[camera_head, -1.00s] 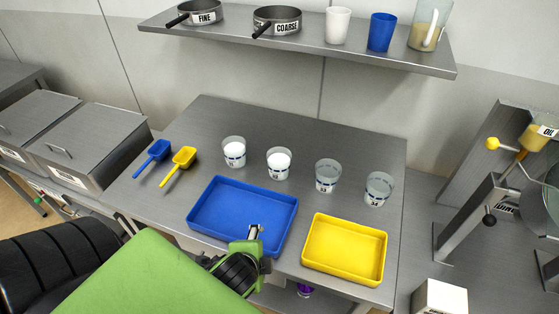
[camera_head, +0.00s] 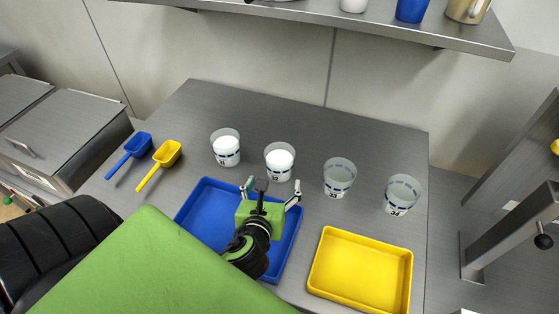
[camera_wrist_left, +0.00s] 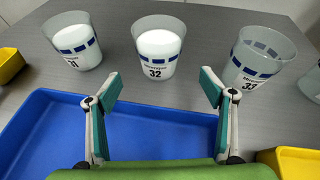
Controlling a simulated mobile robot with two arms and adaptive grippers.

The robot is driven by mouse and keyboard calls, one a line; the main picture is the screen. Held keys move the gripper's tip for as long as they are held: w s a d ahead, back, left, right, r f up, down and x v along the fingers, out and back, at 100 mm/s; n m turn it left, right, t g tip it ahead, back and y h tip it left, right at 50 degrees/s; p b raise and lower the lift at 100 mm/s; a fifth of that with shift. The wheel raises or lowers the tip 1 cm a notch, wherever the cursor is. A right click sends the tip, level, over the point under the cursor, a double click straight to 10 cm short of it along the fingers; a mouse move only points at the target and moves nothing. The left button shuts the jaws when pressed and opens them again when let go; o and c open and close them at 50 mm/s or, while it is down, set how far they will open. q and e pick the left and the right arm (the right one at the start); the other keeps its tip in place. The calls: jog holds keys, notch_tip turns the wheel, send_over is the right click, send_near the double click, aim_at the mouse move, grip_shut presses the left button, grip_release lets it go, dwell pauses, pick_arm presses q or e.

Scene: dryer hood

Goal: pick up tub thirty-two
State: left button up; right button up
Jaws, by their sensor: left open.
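Tub thirty-two (camera_head: 279,161) is a clear tub with white contents and a blue-banded label. It stands upright on the grey table behind the blue tray (camera_head: 187,215). In the left wrist view tub thirty-two (camera_wrist_left: 157,47) shows its "32" label, centred ahead of the fingers. My left gripper (camera_head: 272,188) is open and empty, above the blue tray's back part. In the left wrist view my left gripper (camera_wrist_left: 160,85) has its fingers spread on either side of the tub's line, apart from the tub. My right gripper is not in view.
Tub 31 (camera_head: 226,149) with white contents stands left; tub 33 (camera_head: 339,179) and tub 34 (camera_head: 401,195), seemingly empty, stand right. A yellow tray (camera_head: 360,270) lies front right. Blue (camera_head: 137,145) and yellow (camera_head: 167,153) scoops lie left. A shelf (camera_head: 330,30) overhangs the back.

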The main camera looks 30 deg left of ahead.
aim_at(277, 173)
pick_arm(q)
jog(key=x, duration=0.4)
jog(key=shift+w+f, duration=0.1)
jog(key=shift+w, duration=0.15)
jog(key=shift+w+a+f, duration=0.2)
jog(key=shift+w+a, duration=0.05)
jog(key=shift+p+x, duration=0.6)
jog(key=shift+x, duration=1.7)
jog(key=shift+w+a+f, duration=0.1)
jog(key=shift+w+f, duration=0.1)
jog(key=shift+w, duration=0.05)
jog(key=shift+s+r, duration=0.1)
jog(key=shift+c, duration=0.4)
jog(key=c, duration=1.3)
jog(key=shift+c, duration=0.4)
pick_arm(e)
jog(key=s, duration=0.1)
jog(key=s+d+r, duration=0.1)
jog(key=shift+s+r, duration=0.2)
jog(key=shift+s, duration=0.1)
pick_arm(q)
jog(key=shift+r, duration=0.1)
